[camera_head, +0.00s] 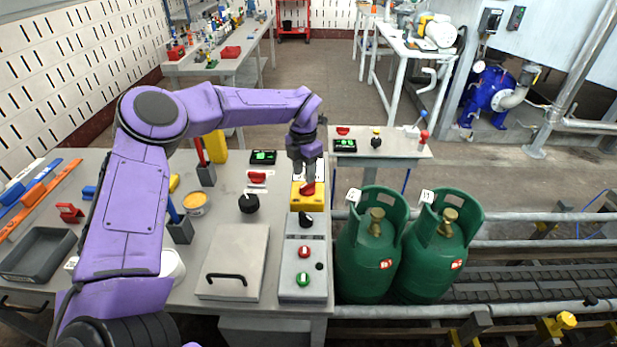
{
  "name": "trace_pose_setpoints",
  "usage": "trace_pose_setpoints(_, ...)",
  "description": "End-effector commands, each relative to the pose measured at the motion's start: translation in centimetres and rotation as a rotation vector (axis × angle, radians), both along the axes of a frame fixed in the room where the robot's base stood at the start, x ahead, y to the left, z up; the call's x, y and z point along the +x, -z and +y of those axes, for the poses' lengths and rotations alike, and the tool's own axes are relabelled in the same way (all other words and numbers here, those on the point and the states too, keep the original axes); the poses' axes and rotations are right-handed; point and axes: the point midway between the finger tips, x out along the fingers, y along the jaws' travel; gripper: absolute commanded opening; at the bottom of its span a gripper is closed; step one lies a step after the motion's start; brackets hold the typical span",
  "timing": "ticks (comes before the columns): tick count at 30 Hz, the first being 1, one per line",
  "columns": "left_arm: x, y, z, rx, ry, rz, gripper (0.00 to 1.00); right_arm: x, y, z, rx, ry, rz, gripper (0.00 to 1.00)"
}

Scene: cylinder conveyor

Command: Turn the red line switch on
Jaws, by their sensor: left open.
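A red rotary switch (307,189) sits on a yellow box (297,202) near the right edge of the grey table. My left gripper (308,172) reaches in from the left and points down just above and behind this switch. It is open and seems empty; the picture is too small to tell whether its fingers touch the switch. Another red knob (257,177) sits on a white plate to the left, and a third red knob (343,131) is on the small table behind. Which of them the task names, I cannot tell from labels. My right gripper is out of view.
In front of the yellow box is a grey control box (290,262) with a black knob and red and green buttons. A grey lidded panel (234,250) and a black knob (249,203) lie left of it. Two green gas cylinders (368,250) stand right of the table.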

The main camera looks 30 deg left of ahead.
Motion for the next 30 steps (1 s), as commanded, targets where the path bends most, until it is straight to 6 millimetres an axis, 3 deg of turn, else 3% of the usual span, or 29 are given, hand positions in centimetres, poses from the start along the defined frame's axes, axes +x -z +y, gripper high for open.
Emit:
trace_pose_setpoints(3,0.5,2.5,-0.1,0.003,0.002,0.009,0.4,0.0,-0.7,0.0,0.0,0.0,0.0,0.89)
trace_pose_setpoints(7,0.8,4.1,-0.2,0.004,0.002,0.01,0.4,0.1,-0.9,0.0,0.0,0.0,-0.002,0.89)
trace_pose_setpoints(16,0.9,4.6,-0.2,0.003,0.003,0.009,0.4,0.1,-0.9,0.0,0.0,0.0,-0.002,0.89)
trace_pose_setpoints(20,1.0,4.6,-0.3,0.003,0.004,0.009,0.0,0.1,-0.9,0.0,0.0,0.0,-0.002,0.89)
trace_pose_setpoints(30,1.0,4.7,-0.4,0.002,-0.005,0.007,0.0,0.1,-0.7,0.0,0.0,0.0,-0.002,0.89)
